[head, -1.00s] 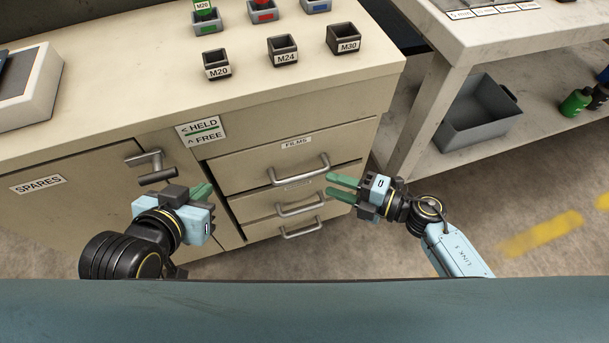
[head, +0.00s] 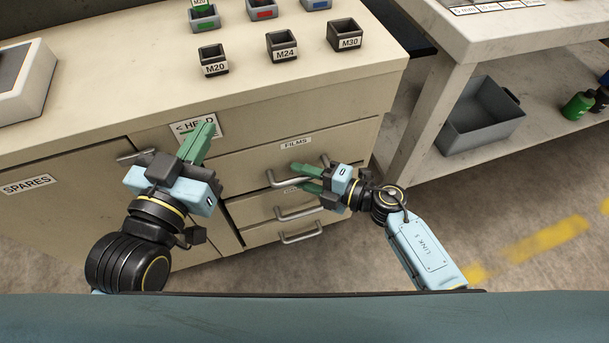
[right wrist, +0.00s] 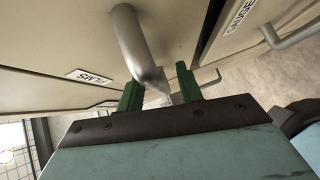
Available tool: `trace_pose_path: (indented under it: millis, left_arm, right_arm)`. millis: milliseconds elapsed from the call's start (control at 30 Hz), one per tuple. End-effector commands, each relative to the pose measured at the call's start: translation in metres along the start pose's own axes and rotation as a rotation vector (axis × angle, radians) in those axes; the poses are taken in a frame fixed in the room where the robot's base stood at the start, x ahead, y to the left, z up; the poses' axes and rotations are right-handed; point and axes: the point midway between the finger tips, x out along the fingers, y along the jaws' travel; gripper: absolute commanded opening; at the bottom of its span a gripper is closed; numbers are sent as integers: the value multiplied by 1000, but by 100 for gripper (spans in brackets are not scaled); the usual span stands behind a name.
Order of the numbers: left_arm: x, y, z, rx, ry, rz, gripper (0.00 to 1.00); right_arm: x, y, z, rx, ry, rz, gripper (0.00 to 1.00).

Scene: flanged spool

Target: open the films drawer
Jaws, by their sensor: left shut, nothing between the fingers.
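The films drawer (head: 335,140) is the top drawer of the beige cabinet and looks shut. Its grey bar handle (head: 272,180) also shows in the right wrist view (right wrist: 136,45). My right gripper (head: 298,178) is open at this handle. In the right wrist view, the handle's bar reaches between the two green fingers; contact cannot be told. My left gripper (head: 210,128) is shut and empty, with its fingers up in front of the held/free label (head: 181,127). Part of a grey lever (head: 134,156) shows behind the left gripper; the rest is hidden.
More drawers with bar handles (head: 299,211) lie below. A spares door (head: 45,215) is at left. Labelled bins (head: 283,48) stand on the cabinet top. A workbench (head: 470,45) with a grey crate (head: 480,115) is at right. Floor is free between.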

Motion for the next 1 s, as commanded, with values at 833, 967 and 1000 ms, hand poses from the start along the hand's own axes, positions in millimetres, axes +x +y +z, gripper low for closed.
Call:
trace_pose_path:
  millis: [833,967,1000]
  left_arm:
    - [-1,-2,7,1,-48,-4,0]
    - [-5,-6,25,4,-163,-15,0]
    - [-7,-7,32,5,-209,-19,0]
  right_arm:
    - [-4,-1,-2,1,0,-1,0]
    - [-12,-2,-8,1,-1,-4,0]
    - [-15,-3,-10,2,0,-4,0]
